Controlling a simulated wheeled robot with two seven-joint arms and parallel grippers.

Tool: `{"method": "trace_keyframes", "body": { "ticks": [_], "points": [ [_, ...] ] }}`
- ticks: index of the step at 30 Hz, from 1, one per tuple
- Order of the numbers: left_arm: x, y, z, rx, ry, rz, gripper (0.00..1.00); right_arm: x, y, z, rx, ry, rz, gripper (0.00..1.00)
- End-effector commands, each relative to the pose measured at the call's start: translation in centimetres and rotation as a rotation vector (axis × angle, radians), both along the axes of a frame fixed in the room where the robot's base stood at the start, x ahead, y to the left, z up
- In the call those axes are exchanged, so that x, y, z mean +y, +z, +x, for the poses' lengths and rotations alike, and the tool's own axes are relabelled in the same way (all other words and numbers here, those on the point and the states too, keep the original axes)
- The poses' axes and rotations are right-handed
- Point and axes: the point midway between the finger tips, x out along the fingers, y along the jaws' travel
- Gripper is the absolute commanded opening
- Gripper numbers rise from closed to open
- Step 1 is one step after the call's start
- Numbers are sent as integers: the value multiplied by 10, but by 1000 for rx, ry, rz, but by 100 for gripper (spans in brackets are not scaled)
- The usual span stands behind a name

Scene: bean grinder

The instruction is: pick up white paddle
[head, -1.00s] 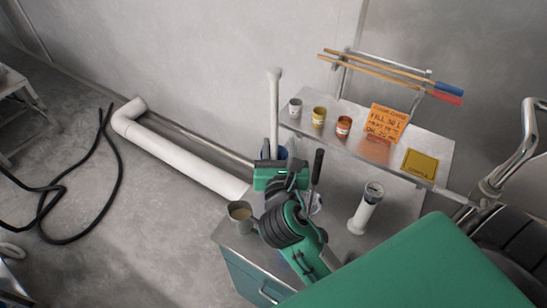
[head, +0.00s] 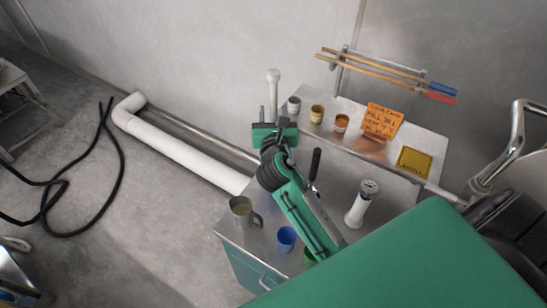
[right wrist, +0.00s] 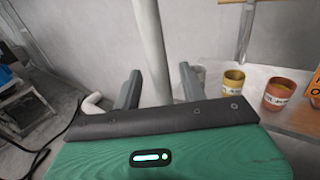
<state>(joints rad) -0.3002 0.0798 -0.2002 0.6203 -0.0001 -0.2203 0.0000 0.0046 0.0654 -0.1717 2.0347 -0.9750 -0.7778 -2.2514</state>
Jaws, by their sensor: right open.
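The white paddle (head: 273,88) stands upright at the back left of the metal bench, with its narrow shaft and wider top showing. Its lower part is hidden behind my right gripper (head: 274,115). In the right wrist view the white shaft (right wrist: 151,45) rises between the two fingers of the right gripper (right wrist: 159,78). The fingers are open, with a gap to the shaft on each side. I cannot tell how deep the shaft sits between them. My left gripper is out of view.
A metal pitcher (head: 241,211), a blue cup (head: 286,239) and a white cylinder with a dark top (head: 361,203) stand on the bench. Small cans (head: 317,114) and an orange sign (head: 383,120) are on the raised shelf. A white pipe (head: 190,158) runs along the wall.

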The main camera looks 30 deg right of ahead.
Motion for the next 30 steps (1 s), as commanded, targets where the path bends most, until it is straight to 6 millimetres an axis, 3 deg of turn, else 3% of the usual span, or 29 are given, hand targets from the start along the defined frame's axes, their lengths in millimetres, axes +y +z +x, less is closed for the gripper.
{"method": "trace_keyframes", "body": {
  "ticks": [4, 11, 18, 30],
  "points": [
    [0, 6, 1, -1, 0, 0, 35, -7, 2, 14, -1, -1, 0, 42],
    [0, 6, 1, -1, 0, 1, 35, -8, 0, 15, -1, 0, 0, 42],
    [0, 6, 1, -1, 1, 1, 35, -8, 0, 15, -1, 0, 0, 0],
    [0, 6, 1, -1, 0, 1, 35, -8, 7, 15, -5, -1, 1, 0]
  ]
}}
